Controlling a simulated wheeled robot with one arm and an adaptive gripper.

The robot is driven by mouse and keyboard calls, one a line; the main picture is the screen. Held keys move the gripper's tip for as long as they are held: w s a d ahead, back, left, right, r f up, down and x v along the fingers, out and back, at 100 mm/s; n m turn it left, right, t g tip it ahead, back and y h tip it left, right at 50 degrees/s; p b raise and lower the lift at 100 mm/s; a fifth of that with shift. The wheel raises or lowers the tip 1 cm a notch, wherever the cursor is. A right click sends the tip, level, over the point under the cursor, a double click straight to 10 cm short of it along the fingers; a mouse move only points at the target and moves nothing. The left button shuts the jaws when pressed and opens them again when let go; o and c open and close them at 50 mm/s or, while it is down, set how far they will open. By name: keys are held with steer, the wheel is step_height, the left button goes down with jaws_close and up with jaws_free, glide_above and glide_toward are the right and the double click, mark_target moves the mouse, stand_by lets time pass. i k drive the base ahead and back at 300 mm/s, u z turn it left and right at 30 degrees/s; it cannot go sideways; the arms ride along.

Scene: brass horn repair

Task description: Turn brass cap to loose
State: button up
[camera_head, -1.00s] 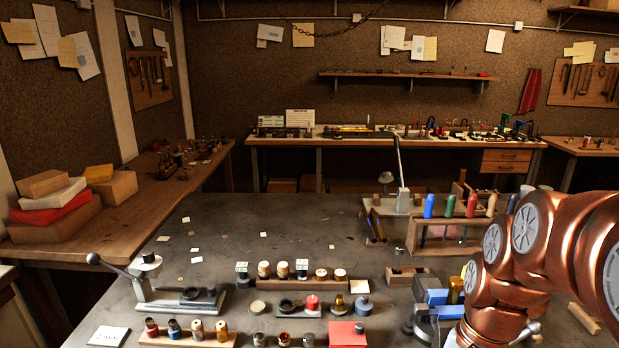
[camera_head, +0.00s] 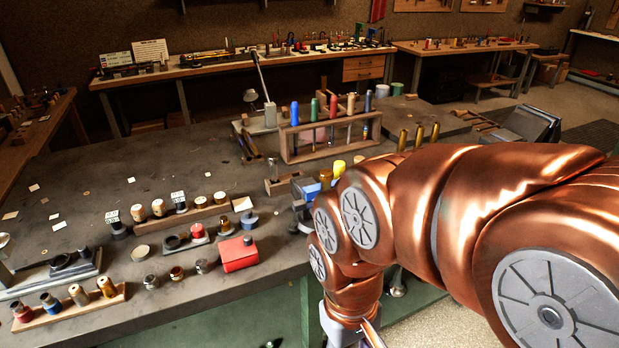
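I cannot tell which piece is the task's brass cap. A small brass ring-like fitting (camera_head: 177,273) stands at the front of the bench, left of a red block. A brass cylinder (camera_head: 106,287) stands at the right end of a wooden strip at the front left. A yellow piece (camera_head: 339,169) shows by the blue vise (camera_head: 308,192), partly hidden by my copper arm. Several upright brass tubes show behind my arm, including one (camera_head: 403,140). My arm bends down at the bench's front edge; my gripper's fingers are out of frame, touching nothing that I can see.
The red block (camera_head: 240,253) sits near the front edge. Wooden strips hold several small parts. A wooden rack (camera_head: 288,146) with coloured-handled tools stands behind the vise. The bench's middle left (camera_head: 85,180) is mostly clear. A lever-armed fixture lies at the far left.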

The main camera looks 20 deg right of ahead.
mark_target(325, 175)
steer(key=z, duration=1.85)
steer(key=k, duration=1.05)
steer(key=u, duration=2.35)
steer(key=i, duration=0.5)
steer(key=z, duration=0.05)
